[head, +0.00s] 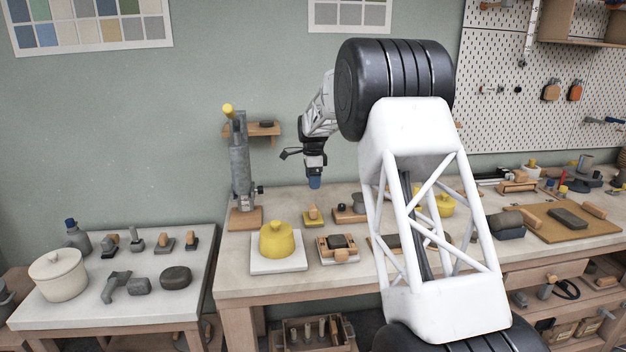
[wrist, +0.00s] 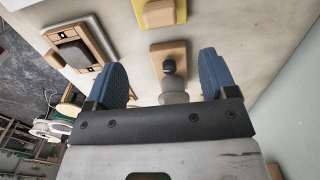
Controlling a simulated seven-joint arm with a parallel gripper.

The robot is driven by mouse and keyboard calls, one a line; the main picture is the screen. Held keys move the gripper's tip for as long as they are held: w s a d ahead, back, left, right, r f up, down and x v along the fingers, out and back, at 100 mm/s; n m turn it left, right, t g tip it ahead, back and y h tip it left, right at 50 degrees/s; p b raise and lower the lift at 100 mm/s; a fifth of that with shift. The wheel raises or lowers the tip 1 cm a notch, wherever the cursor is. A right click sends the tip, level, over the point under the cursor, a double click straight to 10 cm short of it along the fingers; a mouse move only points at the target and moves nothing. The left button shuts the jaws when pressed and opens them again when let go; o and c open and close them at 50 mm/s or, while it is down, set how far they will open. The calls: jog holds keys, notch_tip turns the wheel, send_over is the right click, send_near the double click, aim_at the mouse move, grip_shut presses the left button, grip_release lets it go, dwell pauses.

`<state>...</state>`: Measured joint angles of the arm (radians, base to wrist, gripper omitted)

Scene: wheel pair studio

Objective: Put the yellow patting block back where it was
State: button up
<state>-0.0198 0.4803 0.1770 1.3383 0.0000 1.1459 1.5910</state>
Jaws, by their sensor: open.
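The yellow patting block (head: 313,221) sits on the main table, a flat yellow base with a wooden handle on top. It also shows at the top edge of the wrist view (wrist: 178,20), partly cut off. My gripper (head: 314,182) hangs above the table, behind and above the block, not touching it. In the wrist view its two blue fingers (wrist: 165,85) are spread apart with nothing held between them. A wooden board with a dark knob and a grey round piece (wrist: 172,75) lies in view between and beyond the fingers.
A yellow lidded pot (head: 277,240) on a white slab and a wooden tray (head: 338,254) stand nearby. A tall grey tool stand (head: 240,165) rises to the left. The side table (head: 150,308) holds a cream pot and several handled tools. My arm hides part of the main table.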

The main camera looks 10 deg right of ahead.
dwell(0.3)
jog(key=s+d+r+n+t, duration=0.1)
jog(key=s+r+n, duration=0.45)
jog(key=s, duration=1.05)
jog(key=s+d+r+n, duration=0.1)
jog(key=s+r+n, duration=0.2)
jog(key=s+r, duration=0.95)
jog(key=s+f+n, duration=0.3)
jog(key=s, duration=1)
jog(key=s+f+n+t, duration=0.1)
jog(key=s+f+n, duration=0.2)
jog(key=s, duration=1.1)
jog(key=s+f+n, duration=0.3)
jog(key=s+f, duration=0.2)
jog(key=s, duration=0.9)
jog(key=shift+d+t, duration=0.2)
jog(key=shift+t, duration=0.1)
jog(key=shift+f, duration=0.1)
